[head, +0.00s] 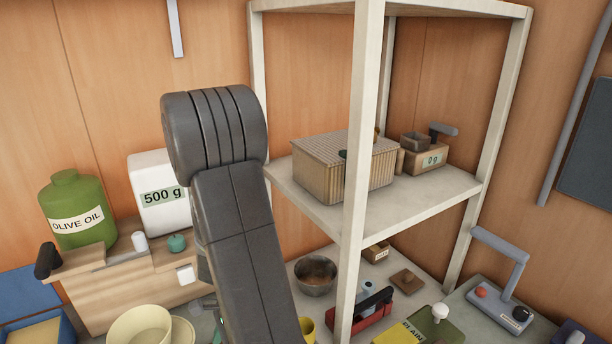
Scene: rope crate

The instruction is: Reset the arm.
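My arm rises through the middle of the head view as thick dark grey links, in front of the counter and just left of the shelf rack. My gripper cannot be made out; the end of the arm is hidden behind the links or out of the picture. I see nothing held. The arm covers part of the counter behind it.
A pale shelf rack (353,190) stands right of my arm, with a ribbed box (343,172) on its upper shelf. A green olive oil jar (75,215) and a white 500 g container (160,195) stand left. Bowls (140,325) and a grey-handled device (500,300) lie below.

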